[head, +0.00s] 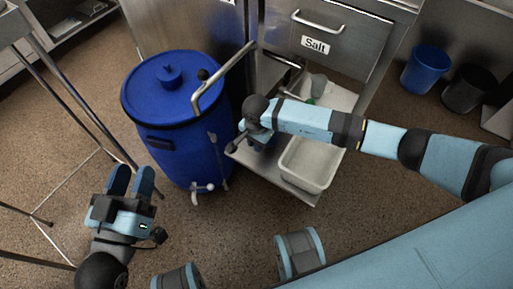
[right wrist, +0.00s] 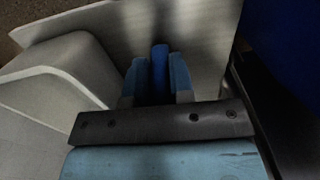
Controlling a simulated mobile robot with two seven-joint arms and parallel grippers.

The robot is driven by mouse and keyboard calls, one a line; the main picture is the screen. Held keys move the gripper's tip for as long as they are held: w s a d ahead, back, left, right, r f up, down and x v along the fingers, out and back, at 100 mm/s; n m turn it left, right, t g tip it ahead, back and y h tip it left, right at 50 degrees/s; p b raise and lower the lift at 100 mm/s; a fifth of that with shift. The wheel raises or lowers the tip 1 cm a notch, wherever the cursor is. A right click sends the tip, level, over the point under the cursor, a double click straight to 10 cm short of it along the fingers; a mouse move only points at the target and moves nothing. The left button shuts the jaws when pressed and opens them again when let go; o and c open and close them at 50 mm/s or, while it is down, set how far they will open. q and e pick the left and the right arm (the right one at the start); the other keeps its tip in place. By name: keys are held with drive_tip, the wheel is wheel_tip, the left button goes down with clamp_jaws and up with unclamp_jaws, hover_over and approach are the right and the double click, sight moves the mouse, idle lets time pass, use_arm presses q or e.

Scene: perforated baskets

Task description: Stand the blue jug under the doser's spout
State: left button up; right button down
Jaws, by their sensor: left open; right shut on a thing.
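My right gripper (right wrist: 156,85) is shut on a narrow dark blue piece, a visible part of the blue jug (right wrist: 160,68), above a pale shelf surface. In the head view the right wrist hides most of the jug, beside the blue drum. I cannot tell whether the jug touches the shelf. The steel cabinet labelled Salt (head: 315,44) stands behind; I cannot clearly make out the doser's spout. My left gripper (head: 131,180) is open and empty, low at the left, apart from the drum.
The large blue drum (head: 165,105) has a white tap (head: 203,188) and a bent metal pipe (head: 222,77). A white tub (head: 308,164) sits on the shelf (head: 270,178) at the drum's right. Blue (head: 427,70) and black (head: 468,90) bins stand back right. A steel frame (head: 75,110) is at left.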

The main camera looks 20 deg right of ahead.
wheel_tip(320, 180, down, 3)
drive_tip(key=shift+b, duration=0.45)
drive_tip(key=shift+f, duration=0.15)
drive_tip(key=c, duration=1)
unclamp_jaws()
use_arm(q)
drive_tip(key=shift+d+r+t+h, duration=0.25)
drive_tip(key=shift+r+t+h, duration=0.05)
drive_tip(key=shift+r, duration=0.1)
